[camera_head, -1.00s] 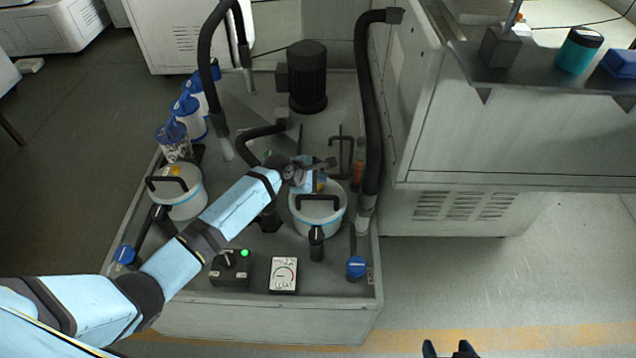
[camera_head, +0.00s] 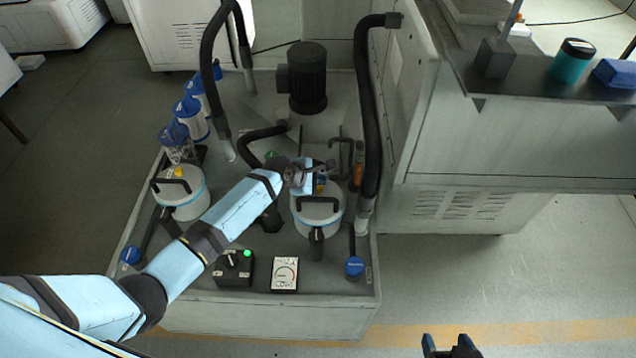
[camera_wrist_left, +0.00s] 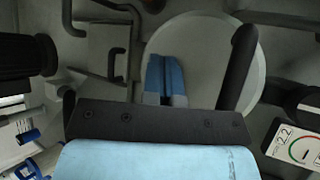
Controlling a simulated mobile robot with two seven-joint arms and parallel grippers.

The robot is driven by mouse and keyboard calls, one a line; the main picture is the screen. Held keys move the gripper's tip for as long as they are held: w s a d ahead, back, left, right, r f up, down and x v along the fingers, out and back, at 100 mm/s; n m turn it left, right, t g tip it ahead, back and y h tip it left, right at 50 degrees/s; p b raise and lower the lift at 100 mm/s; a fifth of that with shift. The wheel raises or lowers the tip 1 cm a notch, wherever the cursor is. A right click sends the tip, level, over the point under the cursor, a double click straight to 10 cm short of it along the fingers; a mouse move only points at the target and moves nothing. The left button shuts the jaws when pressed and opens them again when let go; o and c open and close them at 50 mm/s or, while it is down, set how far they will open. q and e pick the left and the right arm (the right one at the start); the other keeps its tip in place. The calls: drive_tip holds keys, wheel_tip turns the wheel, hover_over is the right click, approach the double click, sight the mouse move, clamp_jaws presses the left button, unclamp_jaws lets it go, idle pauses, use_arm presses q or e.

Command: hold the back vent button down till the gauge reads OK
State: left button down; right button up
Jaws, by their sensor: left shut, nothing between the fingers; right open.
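My left gripper (camera_head: 315,184) is shut and empty, at the far side of the right-hand canister lid (camera_head: 318,212). In the left wrist view its blue fingers (camera_wrist_left: 165,77) point down over the round pale lid (camera_wrist_left: 193,48). A speck of yellow shows beside the fingers in the head view; the button there is mostly hidden, and I cannot tell whether it is pressed. The left-hand canister (camera_head: 180,200) has a yellow button (camera_head: 179,172) in plain view. The gauge (camera_head: 285,274) sits at the front; its reading is too small to make out. My right gripper (camera_head: 452,343) is open, low at the front.
A black switch box (camera_head: 233,268) with a green light stands left of the gauge. Each canister lid has a black handle. A black motor (camera_head: 307,78) and thick black hoses (camera_head: 371,110) stand behind. A machine cabinet (camera_head: 510,130) closes off the right side.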

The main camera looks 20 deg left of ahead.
use_arm(q)
wheel_tip(320, 180, up, 3)
drive_tip(key=shift+s+d+r+p, duration=0.1)
drive_tip(key=shift+s+r+p, duration=0.05)
drive_tip(key=shift+p, duration=1.1)
drive_tip(key=shift+r+p, duration=0.5)
drive_tip(key=shift+p, duration=0.15)
drive_tip(key=shift+w, duration=0.25)
